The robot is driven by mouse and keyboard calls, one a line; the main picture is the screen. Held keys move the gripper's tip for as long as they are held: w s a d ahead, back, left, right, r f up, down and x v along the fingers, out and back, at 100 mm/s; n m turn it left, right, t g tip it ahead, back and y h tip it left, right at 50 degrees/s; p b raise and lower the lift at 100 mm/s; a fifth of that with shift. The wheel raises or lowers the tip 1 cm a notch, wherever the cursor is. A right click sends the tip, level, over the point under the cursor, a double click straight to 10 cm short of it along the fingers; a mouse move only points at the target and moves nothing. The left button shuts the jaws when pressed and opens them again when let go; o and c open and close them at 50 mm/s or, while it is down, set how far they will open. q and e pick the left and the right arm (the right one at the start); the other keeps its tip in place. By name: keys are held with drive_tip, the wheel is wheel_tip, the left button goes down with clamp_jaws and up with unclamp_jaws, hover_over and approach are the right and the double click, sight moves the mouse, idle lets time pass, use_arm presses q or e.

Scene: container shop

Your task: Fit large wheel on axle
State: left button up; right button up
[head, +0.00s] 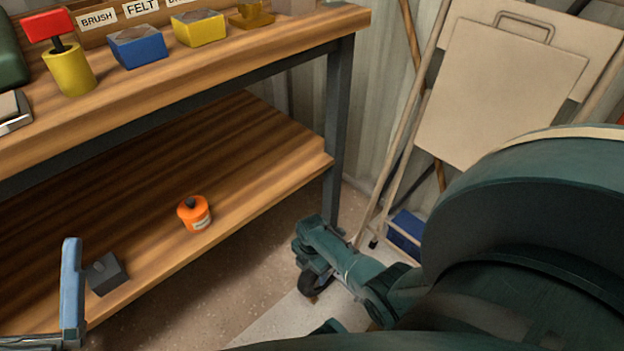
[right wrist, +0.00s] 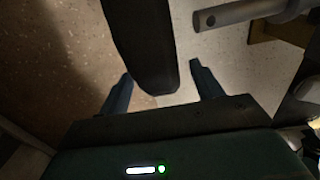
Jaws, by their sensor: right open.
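In the right wrist view my right gripper (right wrist: 163,88) is open, one finger on each side of a dark, rounded slab (right wrist: 142,45). The slab looks like the large wheel seen edge-on; light gaps show between it and the fingers. A grey metal rod (right wrist: 245,12) with a hole near its end, which looks like an axle, lies at the upper right, apart from the slab. In the head view a small part of a black wheel (head: 312,284) shows beside my green right arm, low by the floor; the arm hides much around it.
A wooden workbench (head: 200,90) with a lower shelf (head: 150,180) fills the left. An orange pot (head: 194,213) and dark block (head: 106,273) stand on the shelf. Folded boards (head: 500,90) lean at the back right.

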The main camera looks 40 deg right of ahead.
drive_tip(key=shift+c, duration=0.5)
clamp_jaws()
drive_tip(key=shift+r, duration=0.1)
drive_tip(key=shift+r+p, duration=1.5)
drive_tip(key=shift+p, duration=0.1)
drive_tip(key=shift+s+d+r+t+p, duration=0.15)
drive_tip(key=shift+s+r+t+p, duration=0.95)
drive_tip(key=shift+p, duration=1.55)
drive_tip(key=shift+s+r, duration=0.1)
drive_tip(key=shift+s, duration=0.15)
